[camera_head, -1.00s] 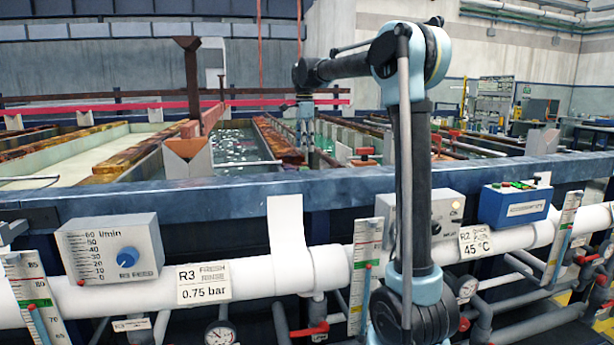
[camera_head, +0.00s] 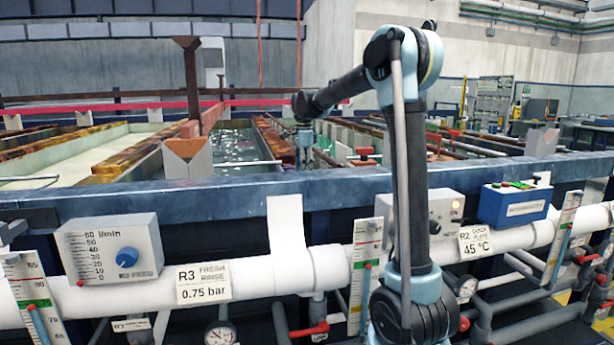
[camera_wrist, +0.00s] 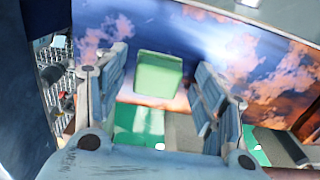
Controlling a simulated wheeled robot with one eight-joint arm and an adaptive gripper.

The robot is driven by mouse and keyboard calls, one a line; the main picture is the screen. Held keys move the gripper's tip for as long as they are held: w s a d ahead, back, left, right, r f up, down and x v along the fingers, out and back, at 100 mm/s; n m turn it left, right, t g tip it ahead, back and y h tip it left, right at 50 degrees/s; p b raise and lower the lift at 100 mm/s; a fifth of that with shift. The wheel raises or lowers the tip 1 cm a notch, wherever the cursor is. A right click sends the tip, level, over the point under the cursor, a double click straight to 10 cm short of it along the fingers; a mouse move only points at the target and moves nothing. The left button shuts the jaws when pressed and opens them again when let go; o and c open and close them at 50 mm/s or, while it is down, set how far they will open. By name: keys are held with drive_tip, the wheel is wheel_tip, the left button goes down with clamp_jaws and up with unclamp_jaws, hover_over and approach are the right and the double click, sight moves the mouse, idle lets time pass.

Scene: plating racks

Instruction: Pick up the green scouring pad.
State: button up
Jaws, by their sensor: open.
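The green scouring pad (camera_wrist: 158,75) shows in the wrist view as a pale green block. It lies on a blue, rust-blotched surface (camera_wrist: 235,58), close to that surface's edge. My gripper (camera_wrist: 161,62) is open, with one blue-grey finger on each side of the pad in the picture. A gap shows between the pad and each finger, and nothing is held. I cannot tell how far the pad is below the fingertips. In the head view my gripper (camera_head: 304,162) hangs down just behind the blue tank rim (camera_head: 240,195). I cannot make out the pad there.
White pipes (camera_head: 130,295), a flow dial box (camera_head: 110,250) and a blue control box (camera_head: 514,205) line the near side. Open tanks with liquid (camera_head: 235,145) lie behind the rim. A rusty post (camera_head: 210,90) stands left of my gripper.

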drive_tip(key=c, duration=1.1)
drive_tip(key=shift+c, duration=0.2)
